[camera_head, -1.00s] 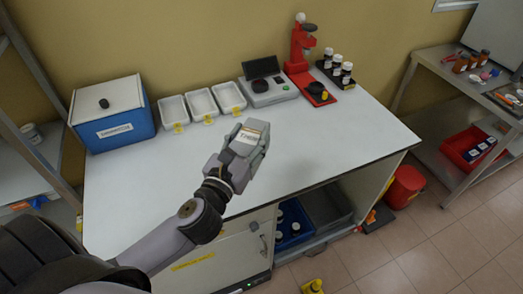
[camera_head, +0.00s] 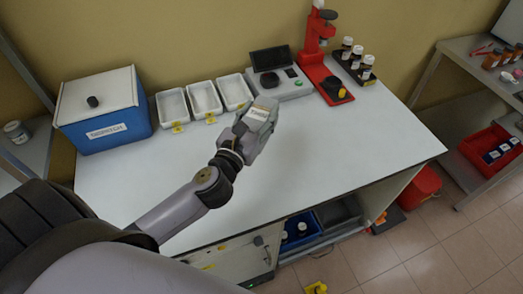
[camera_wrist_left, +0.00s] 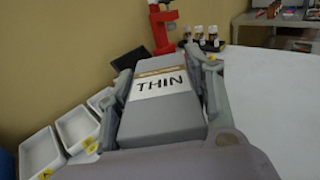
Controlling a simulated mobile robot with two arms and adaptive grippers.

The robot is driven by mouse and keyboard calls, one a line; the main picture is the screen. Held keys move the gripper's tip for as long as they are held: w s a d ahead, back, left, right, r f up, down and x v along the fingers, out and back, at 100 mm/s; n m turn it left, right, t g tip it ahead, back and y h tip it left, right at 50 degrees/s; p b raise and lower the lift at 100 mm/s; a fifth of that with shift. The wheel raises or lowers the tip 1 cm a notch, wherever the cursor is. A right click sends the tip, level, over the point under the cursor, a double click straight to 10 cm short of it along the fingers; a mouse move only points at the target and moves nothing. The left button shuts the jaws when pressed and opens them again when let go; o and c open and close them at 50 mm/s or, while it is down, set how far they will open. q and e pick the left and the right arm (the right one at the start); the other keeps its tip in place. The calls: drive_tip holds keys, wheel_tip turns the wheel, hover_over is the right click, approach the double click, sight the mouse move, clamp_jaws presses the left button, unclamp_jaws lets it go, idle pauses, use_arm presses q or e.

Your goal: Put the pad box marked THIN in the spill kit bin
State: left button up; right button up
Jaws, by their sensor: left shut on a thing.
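The grey pad box marked THIN (camera_wrist_left: 161,90) is held between the two fingers of my left gripper (camera_wrist_left: 165,95), its label facing the wrist camera. In the head view my left gripper (camera_head: 252,128) is shut on the box, whose white label (camera_head: 261,113) shows at the top. It is over the white bench, in front of the trays. My right gripper is not in view. No bin marked as a spill kit can be read; a red bin (camera_head: 419,187) stands on the floor to the right of the bench.
A blue box (camera_head: 103,112) with a lid, white trays (camera_head: 205,100), a scale (camera_head: 280,80) and a red press (camera_head: 318,50) with bottles (camera_head: 357,58) line the back of the bench (camera_head: 330,150). A red crate (camera_head: 490,148) sits on the right shelf. The bench's front right is clear.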

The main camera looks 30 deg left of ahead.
use_arm(q)
wheel_tip(320, 180, down, 6)
drive_tip(key=shift+r+b, duration=0.25)
drive_tip(key=shift+b, duration=0.45)
wheel_tip(320, 180, down, 8)
drive_tip(key=b, duration=0.4)
drive_tip(key=shift+w+a+f, duration=0.1)
drive_tip(key=shift+f, duration=0.2)
drive_tip(key=o, duration=0.8)
drive_tip(key=shift+f, duration=0.15)
drive_tip(key=o, duration=0.5)
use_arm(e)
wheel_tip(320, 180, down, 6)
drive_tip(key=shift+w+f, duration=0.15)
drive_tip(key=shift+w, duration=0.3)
